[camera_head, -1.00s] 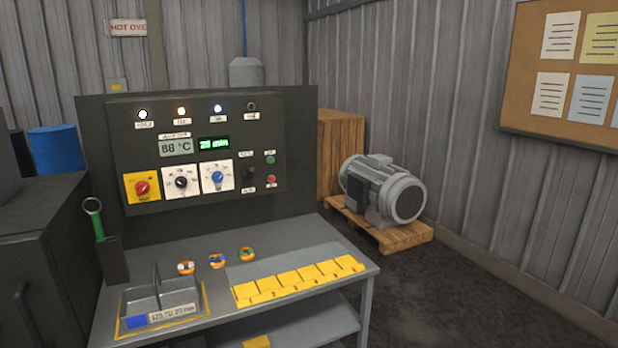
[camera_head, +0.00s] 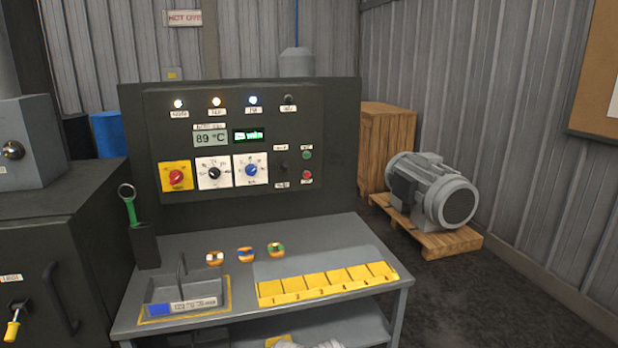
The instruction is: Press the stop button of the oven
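The oven's dark control panel (camera_head: 235,105) stands upright at the back of the grey bench. Near its right side is a small red button (camera_head: 306,175), with a green button (camera_head: 306,155) above it. Their labels are too small to read. A black selector switch (camera_head: 283,168) sits just left of them. A larger red knob on a yellow plate (camera_head: 176,177) is at the panel's lower left. The temperature display (camera_head: 210,138) reads 89 °C, and a green-lit timer (camera_head: 252,135) is beside it. Neither of my grippers is in view, and nothing touches the panel.
The bench (camera_head: 340,235) holds a grey tray (camera_head: 160,292), three small coloured rings and a numbered yellow strip (camera_head: 325,285). A dark cabinet (camera_head: 60,240) stands at the left. A motor on a pallet (camera_head: 435,190) is at the right, with open floor before it.

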